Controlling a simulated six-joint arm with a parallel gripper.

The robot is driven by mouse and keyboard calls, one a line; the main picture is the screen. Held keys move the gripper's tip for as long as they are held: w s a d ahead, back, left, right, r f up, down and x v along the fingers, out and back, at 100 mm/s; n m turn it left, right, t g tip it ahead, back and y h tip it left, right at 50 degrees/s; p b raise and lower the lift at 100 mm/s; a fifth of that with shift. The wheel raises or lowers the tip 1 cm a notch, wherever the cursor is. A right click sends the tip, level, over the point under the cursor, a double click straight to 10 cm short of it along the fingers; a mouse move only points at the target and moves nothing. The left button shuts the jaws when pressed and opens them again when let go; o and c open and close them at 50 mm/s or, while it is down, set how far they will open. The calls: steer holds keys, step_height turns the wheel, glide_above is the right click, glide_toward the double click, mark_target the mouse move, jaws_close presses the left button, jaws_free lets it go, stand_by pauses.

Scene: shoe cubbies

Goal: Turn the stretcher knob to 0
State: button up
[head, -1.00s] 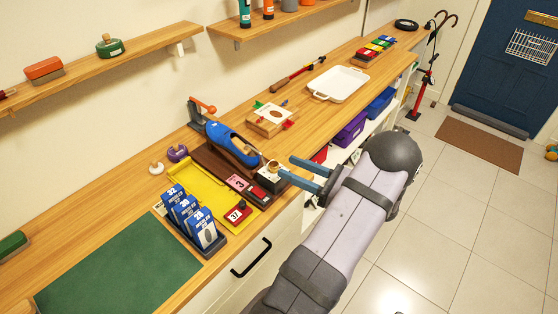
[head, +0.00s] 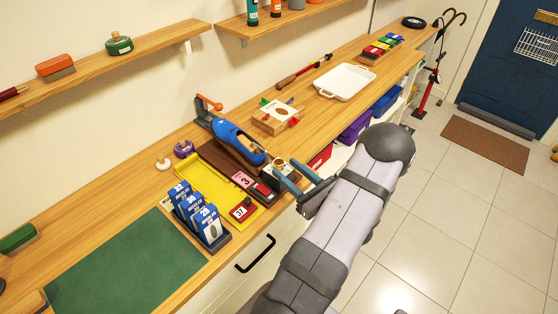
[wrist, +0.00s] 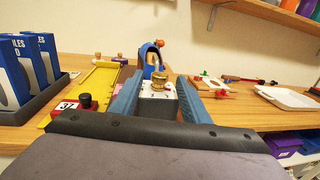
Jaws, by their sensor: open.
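The stretcher knob (wrist: 160,81) is a brass knob on top of a small grey-white box (wrist: 157,105) with dark dial marks, too small to read. In the head view the knob (head: 281,162) is at the counter's front edge, by the end of the blue shoe stretcher (head: 236,141). The blue stretcher (wrist: 148,56) stands behind the knob in the wrist view. My gripper (head: 285,173) is open. In the wrist view its blue fingers stand left and right of the box and knob, with gaps visible. I cannot tell whether either finger touches the box.
A red block marked 37 (head: 243,209) and a pink block marked 3 (head: 243,180) lie left of the knob, by a yellow tray (head: 196,178). Blue boxes (head: 197,213) stand in a dark holder further left. A wooden block with pegs (head: 276,117) lies behind.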

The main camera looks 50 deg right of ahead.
mark_target(282, 165)
steer(key=shift+w+d+p, duration=0.2)
steer(key=shift+w+p, duration=0.15)
steer(key=shift+w, duration=0.85)
steer(key=shift+w+d+p, duration=0.15)
steer(key=shift+w+p, duration=0.2)
steer(key=shift+w, duration=0.8)
steer(key=c, duration=1)
